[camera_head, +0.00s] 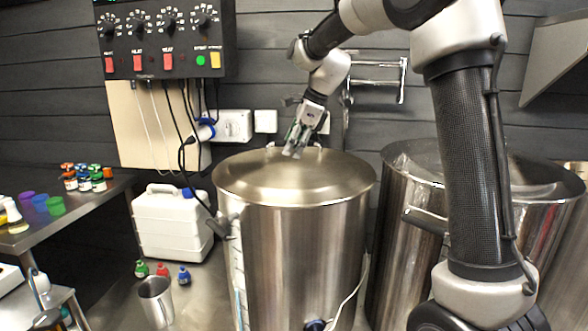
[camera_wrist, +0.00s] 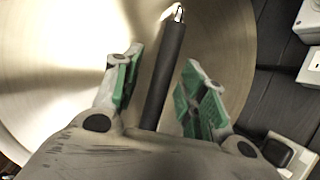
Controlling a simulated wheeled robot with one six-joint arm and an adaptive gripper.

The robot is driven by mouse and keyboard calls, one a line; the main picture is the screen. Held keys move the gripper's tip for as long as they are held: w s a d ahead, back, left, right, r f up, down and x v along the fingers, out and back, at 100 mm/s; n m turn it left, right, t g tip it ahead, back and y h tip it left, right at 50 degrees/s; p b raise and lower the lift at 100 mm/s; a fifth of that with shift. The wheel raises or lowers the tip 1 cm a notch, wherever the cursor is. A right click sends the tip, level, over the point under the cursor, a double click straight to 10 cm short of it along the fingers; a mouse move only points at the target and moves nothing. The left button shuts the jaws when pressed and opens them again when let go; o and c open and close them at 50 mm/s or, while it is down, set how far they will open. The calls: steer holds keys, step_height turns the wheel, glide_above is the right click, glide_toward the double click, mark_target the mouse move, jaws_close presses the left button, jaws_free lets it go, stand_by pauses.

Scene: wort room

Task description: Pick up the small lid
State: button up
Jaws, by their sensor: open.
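A round, shiny metal lid (camera_head: 262,182) lies on the tall steel pot in the middle of the head view. It fills much of the wrist view (camera_wrist: 50,80). Its dark bar handle (camera_wrist: 165,75) with a bright metal end runs between my fingers in the wrist view. My gripper (camera_head: 292,152) is just above the far part of the lid in the head view. In the wrist view its green-padded fingers (camera_wrist: 157,88) are spread, one on each side of the handle, with gaps to it. The handle is mostly hidden by my gripper in the head view.
A second steel pot (camera_head: 388,210) stands close on the right. A white jerrycan (camera_head: 168,225), small bottles (camera_head: 163,272) and a metal cup (camera_head: 156,300) are at the left. Sockets (camera_head: 233,126) and a metal rack (camera_head: 376,80) are on the wall behind.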

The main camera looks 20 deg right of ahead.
steer(key=shift+f, duration=0.25)
stand_by(0.5)
steer(key=shift+c, duration=0.2)
jaws_close()
